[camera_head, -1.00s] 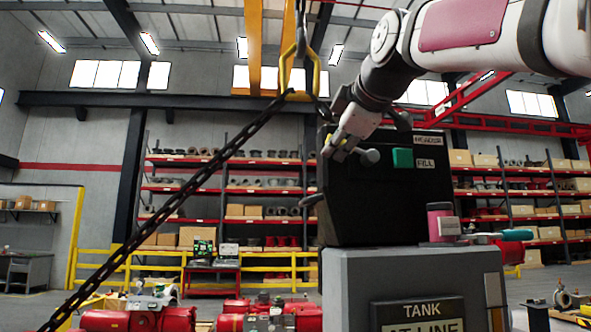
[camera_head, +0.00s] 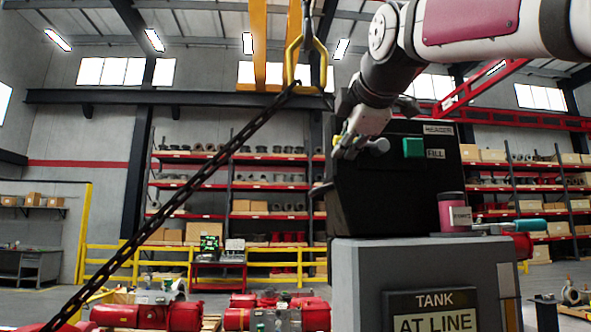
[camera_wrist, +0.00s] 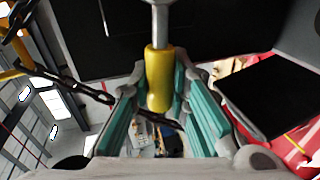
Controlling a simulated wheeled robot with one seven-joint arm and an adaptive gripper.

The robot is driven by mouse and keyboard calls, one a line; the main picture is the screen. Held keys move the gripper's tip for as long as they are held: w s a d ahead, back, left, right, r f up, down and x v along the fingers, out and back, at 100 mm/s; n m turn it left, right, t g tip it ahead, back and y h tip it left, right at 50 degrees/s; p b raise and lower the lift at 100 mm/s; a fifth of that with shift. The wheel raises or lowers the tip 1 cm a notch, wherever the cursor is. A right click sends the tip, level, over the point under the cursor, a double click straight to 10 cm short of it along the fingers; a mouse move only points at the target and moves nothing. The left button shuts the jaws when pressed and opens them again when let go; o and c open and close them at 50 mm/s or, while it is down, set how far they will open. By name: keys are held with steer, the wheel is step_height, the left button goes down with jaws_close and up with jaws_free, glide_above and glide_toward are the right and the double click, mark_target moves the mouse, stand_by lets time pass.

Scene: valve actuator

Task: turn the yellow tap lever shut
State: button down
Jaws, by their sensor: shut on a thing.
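The yellow tap lever (camera_wrist: 158,75) runs down the middle of the wrist view, with a grey metal stem above its yellow sleeve. My gripper (camera_wrist: 160,92) is shut on the sleeve, with one teal-padded finger on each side. In the head view, my gripper (camera_head: 350,146) is in front of the upper left of a black panel box (camera_head: 385,195). Only a small yellow patch of the lever (camera_head: 336,140) shows there; the fingers hide most of it.
The black box stands on a grey cabinet (camera_head: 355,285) marked TANK. A green button (camera_head: 413,147) is right of my gripper. A pink-red jar (camera_head: 452,210) stands on the cabinet. A dark chain (camera_head: 175,208) slopes down from a yellow hook (camera_head: 306,62) at left.

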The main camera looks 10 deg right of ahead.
steer(key=c, duration=1.5)
jaws_free()
steer(key=shift+s, duration=0.1)
steer(key=v, duration=1.1)
steer(key=shift+s+r, duration=0.1)
steer(key=shift+s, duration=0.3)
steer(key=s+d+f+m+g, duration=0.1)
steer(key=s+f+m+g, duration=0.2)
steer(key=f, duration=1.3)
steer(key=s+d+f+m+g, duration=0.1)
steer(key=s+f+m+g, duration=0.2)
steer(key=f, duration=1.4)
steer(key=s+d+f+m+g, duration=0.1)
steer(key=s+f+m+g, duration=0.2)
steer(key=s+f+m, duration=0.6)
step_height(320, 180, down, 8)
steer(key=shift+s+d+r+m+h, duration=0.1)
steer(key=shift+m+h, duration=0.1)
steer(key=shift+m, duration=0.5)
steer(key=shift+r+m+h, duration=0.15)
steer(key=shift+m+h, duration=0.05)
steer(key=shift+m, duration=0.5)
